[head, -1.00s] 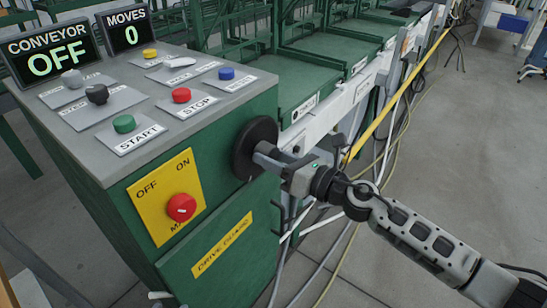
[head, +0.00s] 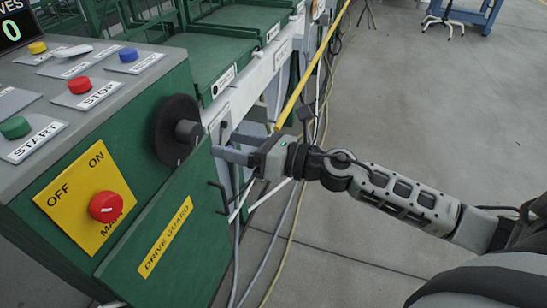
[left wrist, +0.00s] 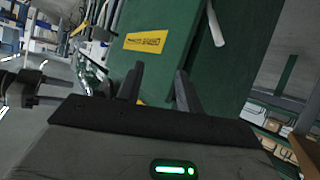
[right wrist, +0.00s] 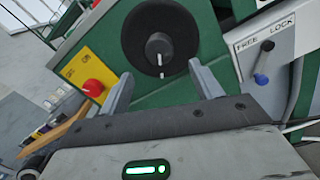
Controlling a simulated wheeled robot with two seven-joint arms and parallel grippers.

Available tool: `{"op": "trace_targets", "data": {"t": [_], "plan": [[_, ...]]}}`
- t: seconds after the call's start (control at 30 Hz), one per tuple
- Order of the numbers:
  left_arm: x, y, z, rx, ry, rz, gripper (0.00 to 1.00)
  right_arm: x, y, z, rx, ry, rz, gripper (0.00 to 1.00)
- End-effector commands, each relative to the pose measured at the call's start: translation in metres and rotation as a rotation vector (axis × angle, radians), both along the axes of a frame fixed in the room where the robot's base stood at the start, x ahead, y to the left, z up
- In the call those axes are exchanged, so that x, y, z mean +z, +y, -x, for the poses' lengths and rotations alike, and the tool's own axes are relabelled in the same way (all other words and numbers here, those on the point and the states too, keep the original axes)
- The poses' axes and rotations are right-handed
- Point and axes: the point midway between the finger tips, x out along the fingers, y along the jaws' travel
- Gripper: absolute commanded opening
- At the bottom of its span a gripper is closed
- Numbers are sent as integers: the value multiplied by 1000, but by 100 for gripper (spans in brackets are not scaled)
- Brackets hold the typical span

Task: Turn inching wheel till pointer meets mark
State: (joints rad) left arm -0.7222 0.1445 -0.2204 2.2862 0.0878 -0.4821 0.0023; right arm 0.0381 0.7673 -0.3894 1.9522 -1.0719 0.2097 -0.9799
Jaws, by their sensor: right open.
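The inching wheel (head: 167,142) is a black disc with a grey hub knob on the side of the green cabinet. In the right wrist view the wheel (right wrist: 137,35) faces me, its knob (right wrist: 158,47) between and beyond the fingers. My right gripper (head: 226,147) is open and empty, apart from the wheel, to its right in the head view.
The cabinet top carries START, STOP and other buttons. A red switch (head: 106,206) sits on a yellow plate below. A FREE/LOCK lever (right wrist: 262,77) stands right of the wheel in the right wrist view. A yellow rail (head: 312,66) and cables lie behind my gripper; open floor at right.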

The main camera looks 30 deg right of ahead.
Motion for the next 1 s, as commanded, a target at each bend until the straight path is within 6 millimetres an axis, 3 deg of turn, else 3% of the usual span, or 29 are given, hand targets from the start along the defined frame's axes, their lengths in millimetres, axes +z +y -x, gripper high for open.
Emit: {"op": "trace_targets", "data": {"t": [0.2,0.4,1.0], "plan": [[-9,-2,3,-8,-5,2,36,-5,-29,33,0,4,1,65],[-23,-7,2,-24,25,3,36,-3,-46,50,-1,3,-1,65],[-29,-8,-1,-28,34,2,36,-1,-53,57,1,0,0,65]]}}
